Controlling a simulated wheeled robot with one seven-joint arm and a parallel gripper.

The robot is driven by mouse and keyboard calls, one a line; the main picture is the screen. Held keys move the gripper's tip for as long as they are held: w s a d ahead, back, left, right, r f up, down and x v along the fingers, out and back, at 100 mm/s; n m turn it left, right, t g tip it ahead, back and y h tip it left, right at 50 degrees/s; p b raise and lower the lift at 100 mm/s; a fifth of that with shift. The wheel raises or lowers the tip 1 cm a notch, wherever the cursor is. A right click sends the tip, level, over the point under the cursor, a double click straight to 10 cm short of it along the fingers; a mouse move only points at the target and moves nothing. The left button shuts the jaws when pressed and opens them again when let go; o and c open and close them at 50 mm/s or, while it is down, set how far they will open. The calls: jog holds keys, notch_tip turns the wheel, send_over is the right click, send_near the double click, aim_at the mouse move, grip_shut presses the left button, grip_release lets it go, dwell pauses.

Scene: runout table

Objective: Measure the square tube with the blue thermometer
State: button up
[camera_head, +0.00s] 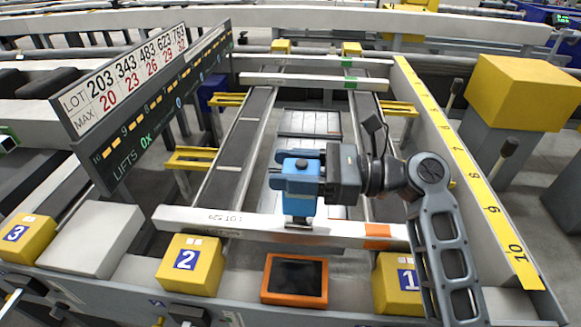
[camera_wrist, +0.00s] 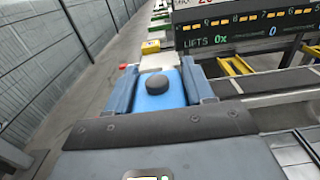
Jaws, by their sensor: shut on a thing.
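My gripper (camera_head: 292,170) is shut on the blue thermometer (camera_head: 299,192), a blue block with a dark round knob on top. In the wrist view, the thermometer (camera_wrist: 160,88) sits between the two grey-blue fingers. The nearest square tube (camera_head: 250,222) is a pale bar lying across the rails, with LOT 529 lettering and an orange band at its right. The thermometer is upright, with its dark lower end at the middle of this tube. I cannot tell whether they touch. Two more tubes with green bands, a middle one (camera_head: 300,82) and a farther one (camera_head: 300,64), lie at the back.
An orange-framed dark screen (camera_head: 295,279) stands in front, between yellow block 2 (camera_head: 189,266) and yellow block 1 (camera_head: 392,285). A lot sign (camera_head: 150,95) rises at left. A yellow numbered scale (camera_head: 465,165) runs along the right side.

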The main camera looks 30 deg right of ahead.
jog(key=shift+f, duration=0.55)
dwell(0.8)
jog(key=shift+f+p, duration=0.25)
jog(key=shift+p, duration=0.3)
dwell(2.3)
jog(key=shift+r, duration=0.1)
notch_tip(320, 180, up, 7)
jog(key=p, duration=0.9)
jog(key=shift+r, duration=0.2)
jog(key=shift+w+f, duration=0.1)
dwell(0.3)
